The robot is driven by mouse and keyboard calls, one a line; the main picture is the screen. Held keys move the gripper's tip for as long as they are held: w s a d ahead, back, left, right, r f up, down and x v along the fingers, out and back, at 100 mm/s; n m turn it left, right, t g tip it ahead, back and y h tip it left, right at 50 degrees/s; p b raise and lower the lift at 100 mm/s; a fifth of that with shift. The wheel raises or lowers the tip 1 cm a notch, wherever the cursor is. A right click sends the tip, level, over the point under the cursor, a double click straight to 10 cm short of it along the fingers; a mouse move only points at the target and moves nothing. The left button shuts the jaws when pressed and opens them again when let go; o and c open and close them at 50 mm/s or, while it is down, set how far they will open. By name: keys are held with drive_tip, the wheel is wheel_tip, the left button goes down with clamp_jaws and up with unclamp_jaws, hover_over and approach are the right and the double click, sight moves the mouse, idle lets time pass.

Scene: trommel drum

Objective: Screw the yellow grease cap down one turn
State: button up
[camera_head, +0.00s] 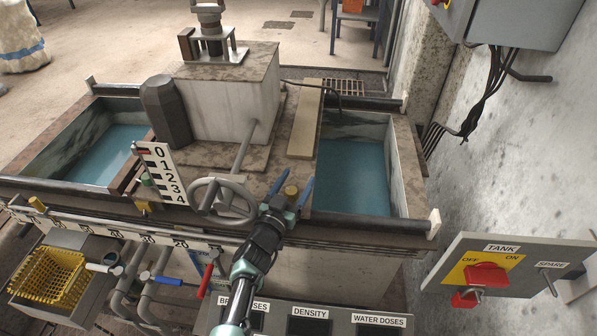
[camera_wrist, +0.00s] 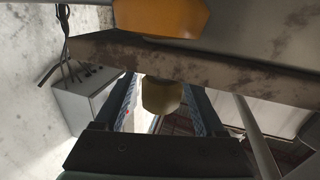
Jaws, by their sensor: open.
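A dull yellow cap (camera_head: 291,191), which I take to be the grease cap, shows at the front of the tank between its handwheel and right basin. My gripper (camera_head: 293,187) has its two blue fingers apart, one on each side of this cap. In the wrist view a pale yellow rounded piece (camera_wrist: 161,96) sits between the open fingers (camera_wrist: 160,104), below a worn metal edge. Gaps appear on both sides of it. Whether either finger touches it cannot be told. The cap's lower part is hidden in the head view.
A grey handwheel (camera_head: 222,199) stands close left of my gripper. A numbered scale plate (camera_head: 162,172) is beyond it. The right basin (camera_head: 355,178) holds blue water. A tank switch panel (camera_head: 510,265) is at right. A blunt orange-yellow object (camera_wrist: 160,15) is close at the wrist view's top.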

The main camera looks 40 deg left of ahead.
drive_tip(key=shift+f+y, duration=0.1)
drive_tip(key=shift+y, duration=0.2)
drive_tip(key=shift+f+n+g+y+b, duration=0.15)
drive_tip(key=shift+n+g+y+b, duration=0.35)
drive_tip(key=shift+b, duration=0.45)
drive_tip(key=n+y+b, duration=0.1)
drive_tip(key=b, duration=0.1)
drive_tip(key=n+g+y+b, duration=0.1)
drive_tip(key=b, duration=0.1)
drive_tip(key=shift+a+f+y, duration=0.15)
drive_tip(key=shift+a+y, duration=0.1)
drive_tip(key=shift+y, duration=0.05)
drive_tip(key=y+b, duration=0.1)
drive_tip(key=b, duration=0.3)
drive_tip(key=shift+s+a+n+g, duration=0.1)
drive_tip(key=shift+s+n+g, duration=0.05)
drive_tip(key=shift+n+g, duration=0.2)
drive_tip(key=shift+n+y+b, duration=0.25)
drive_tip(key=shift+y+b, duration=0.05)
drive_tip(key=shift+b, duration=0.35)
